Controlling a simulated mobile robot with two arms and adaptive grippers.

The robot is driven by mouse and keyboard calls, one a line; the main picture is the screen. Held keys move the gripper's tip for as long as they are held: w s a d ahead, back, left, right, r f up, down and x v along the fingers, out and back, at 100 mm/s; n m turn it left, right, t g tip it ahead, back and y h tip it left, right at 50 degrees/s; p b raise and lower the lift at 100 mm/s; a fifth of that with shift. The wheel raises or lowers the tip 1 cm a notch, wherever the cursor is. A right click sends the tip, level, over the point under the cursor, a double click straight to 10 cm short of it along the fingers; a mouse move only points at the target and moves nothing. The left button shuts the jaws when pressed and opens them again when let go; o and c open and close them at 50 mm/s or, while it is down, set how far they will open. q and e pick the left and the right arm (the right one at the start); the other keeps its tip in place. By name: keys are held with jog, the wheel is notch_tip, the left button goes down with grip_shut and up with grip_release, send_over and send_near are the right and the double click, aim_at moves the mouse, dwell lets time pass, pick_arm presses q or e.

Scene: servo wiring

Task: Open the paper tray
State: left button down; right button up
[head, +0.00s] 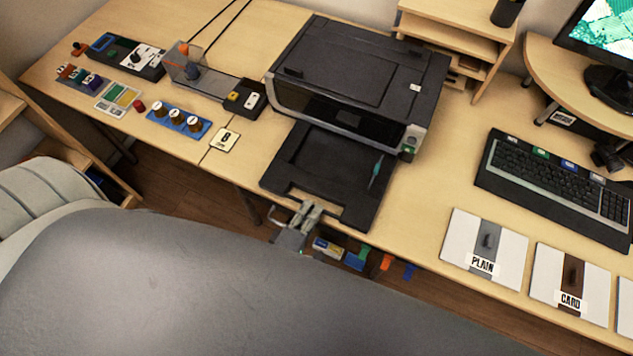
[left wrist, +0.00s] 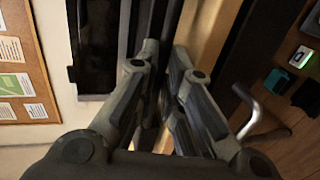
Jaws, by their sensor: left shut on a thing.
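The printer (head: 340,65) is a black box with a grey front on the wooden desk. Its black paper tray (head: 325,155) sticks out from the front, toward the desk's near edge. A notch shows in the tray's front edge. My left gripper (head: 311,207) is at that front edge, left of its middle, shut on the tray. In the left wrist view the gripper's fingers (left wrist: 165,95) are close together with a dark strip between them; the exact contact is hidden. My right gripper is not in view.
A teal item (head: 376,170) lies on the tray's right side. Left of the printer are a card marked 8 (head: 225,139), a blue knob block (head: 179,123) and a black box (head: 244,96). Right are a keyboard (head: 545,176) and the PLAIN pad (head: 485,246).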

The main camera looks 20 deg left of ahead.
pick_arm(q)
jog(key=c, duration=1.8)
grip_release()
jog(key=shift+c, duration=0.2)
jog(key=v, duration=1.2)
